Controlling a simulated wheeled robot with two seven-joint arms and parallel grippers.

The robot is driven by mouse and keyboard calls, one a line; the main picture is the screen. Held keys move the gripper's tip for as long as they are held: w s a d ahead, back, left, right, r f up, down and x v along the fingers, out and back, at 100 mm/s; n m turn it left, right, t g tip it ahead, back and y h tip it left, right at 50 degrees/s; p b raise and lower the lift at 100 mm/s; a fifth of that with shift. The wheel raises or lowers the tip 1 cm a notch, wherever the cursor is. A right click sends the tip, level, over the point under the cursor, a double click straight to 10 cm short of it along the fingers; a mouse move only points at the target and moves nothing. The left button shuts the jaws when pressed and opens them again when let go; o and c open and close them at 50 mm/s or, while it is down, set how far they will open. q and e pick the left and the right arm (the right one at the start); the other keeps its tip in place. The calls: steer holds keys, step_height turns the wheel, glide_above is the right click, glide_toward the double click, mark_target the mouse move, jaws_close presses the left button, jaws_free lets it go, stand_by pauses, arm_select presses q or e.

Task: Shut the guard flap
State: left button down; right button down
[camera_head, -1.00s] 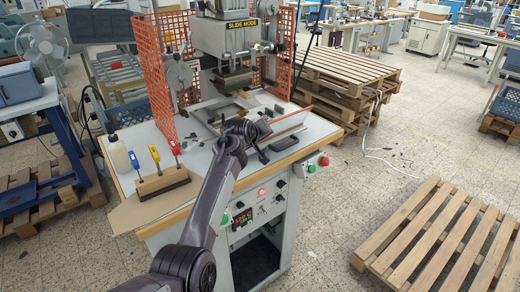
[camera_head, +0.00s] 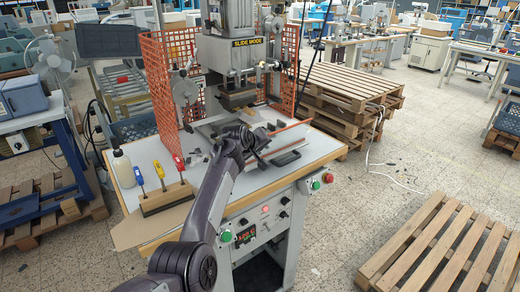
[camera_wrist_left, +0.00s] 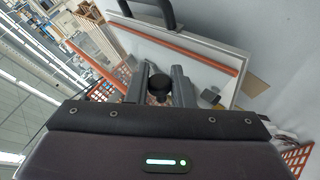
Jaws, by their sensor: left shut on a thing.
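The guard flap is a pale panel with an orange edge strip (camera_head: 290,127). It stands tilted at the front right of the press (camera_head: 238,60). In the left wrist view the pale panel (camera_wrist_left: 195,73) with its orange strip (camera_wrist_left: 165,42) lies beyond the fingers. My left gripper (camera_head: 262,137) is at the flap's left end, over the worktable. In the left wrist view my left gripper (camera_wrist_left: 160,88) is shut on a small black knob (camera_wrist_left: 158,82) between its fingers. Whether the knob belongs to the flap is hard to tell. My right gripper is out of view.
Orange mesh guards (camera_head: 165,85) flank the press. A pallet (camera_head: 435,250) lies on the floor at right.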

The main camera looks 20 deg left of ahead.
arm_select(q)
steer(key=shift+w+d+r, duration=0.15)
steer(key=shift+r, duration=0.5)
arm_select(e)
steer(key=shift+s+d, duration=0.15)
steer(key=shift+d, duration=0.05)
arm_select(q)
steer(key=c, duration=1.4)
jaws_free()
steer(key=shift+c, duration=0.2)
steer(key=shift+o, duration=0.5)
steer(key=shift+d, duration=0.2)
steer(key=shift+f, duration=0.1)
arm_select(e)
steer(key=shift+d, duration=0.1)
arm_select(q)
steer(key=shift+s+a+f, duration=0.15)
steer(key=shift+s, duration=0.05)
